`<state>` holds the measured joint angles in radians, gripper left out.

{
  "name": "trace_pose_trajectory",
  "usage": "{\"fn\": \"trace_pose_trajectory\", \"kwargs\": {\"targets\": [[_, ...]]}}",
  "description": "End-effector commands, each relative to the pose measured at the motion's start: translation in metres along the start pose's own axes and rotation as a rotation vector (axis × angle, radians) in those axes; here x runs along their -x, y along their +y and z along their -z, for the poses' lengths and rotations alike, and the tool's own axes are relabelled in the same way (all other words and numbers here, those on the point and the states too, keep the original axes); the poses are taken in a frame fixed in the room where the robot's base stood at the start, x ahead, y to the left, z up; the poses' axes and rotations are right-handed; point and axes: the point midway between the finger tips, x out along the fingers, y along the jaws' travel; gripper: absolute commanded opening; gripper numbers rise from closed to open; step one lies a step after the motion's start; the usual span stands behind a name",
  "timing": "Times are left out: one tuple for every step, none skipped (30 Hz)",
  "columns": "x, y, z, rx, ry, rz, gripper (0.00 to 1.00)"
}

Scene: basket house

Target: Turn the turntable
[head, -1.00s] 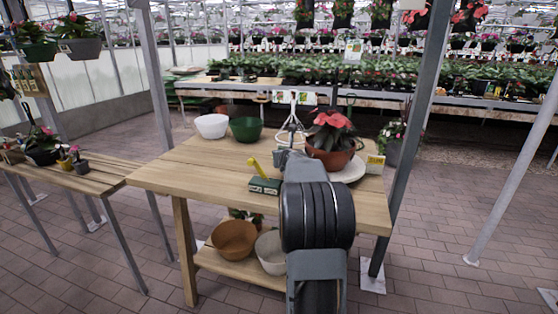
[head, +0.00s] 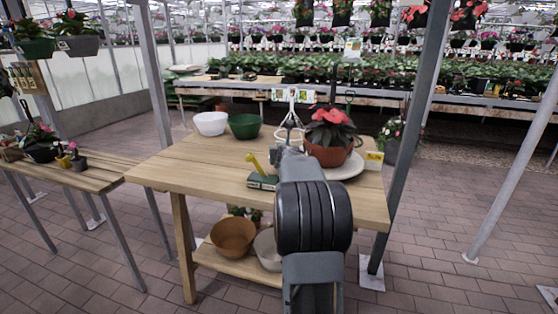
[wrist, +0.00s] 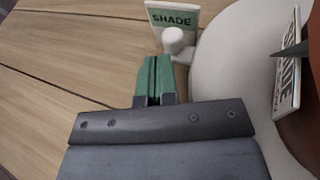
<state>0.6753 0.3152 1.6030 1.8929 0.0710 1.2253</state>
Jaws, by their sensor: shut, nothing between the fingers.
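The turntable (wrist: 228,60) is a pale round disc on the wooden table; its edge also shows in the head view (head: 352,170). A white knob (wrist: 173,38) stands on a short tab at its rim. A terracotta pot (wrist: 313,100) with a red-leaved plant (head: 330,126) stands on the disc. A white tag reading SHADE (wrist: 288,72) is on the pot's side. My gripper (wrist: 154,60) is shut and empty, its green fingers just short of the knob in the wrist view. I cannot tell whether they touch it. In the head view my arm hides the gripper.
A SHADE card (wrist: 172,18) stands behind the knob. The table's left front is clear. A metal post (head: 402,150) rises at right.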

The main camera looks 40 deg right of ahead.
Motion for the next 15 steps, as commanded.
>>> {"fn": "trace_pose_trajectory", "kwargs": {"targets": [[0.007,0.002,0.005,0.000,-0.002,0.001,0.00],[0.011,0.003,0.007,0.000,-0.001,0.003,0.00],[0.018,0.005,0.010,0.000,-0.001,0.005,0.00],[0.023,0.006,0.011,-0.001,-0.001,0.007,0.00],[0.031,0.006,0.007,-0.002,-0.001,0.008,0.00],[0.040,0.008,0.006,-0.002,-0.001,0.008,0.00],[0.046,0.010,0.006,-0.001,-0.001,0.007,0.00],[0.052,0.013,0.006,0.000,0.000,0.005,0.00],[0.060,0.017,0.006,0.001,0.001,0.002,0.00],[0.066,0.019,0.006,0.001,0.000,0.001,0.00],[0.071,0.021,0.006,0.001,0.001,-0.001,0.00],[0.079,0.024,0.006,0.001,0.002,-0.002,0.00],[0.084,0.025,0.005,0.001,0.001,-0.003,0.00],[0.088,0.027,0.006,0.001,0.002,-0.004,0.00],[0.094,0.029,0.006,0.002,0.002,-0.004,0.00]]}}
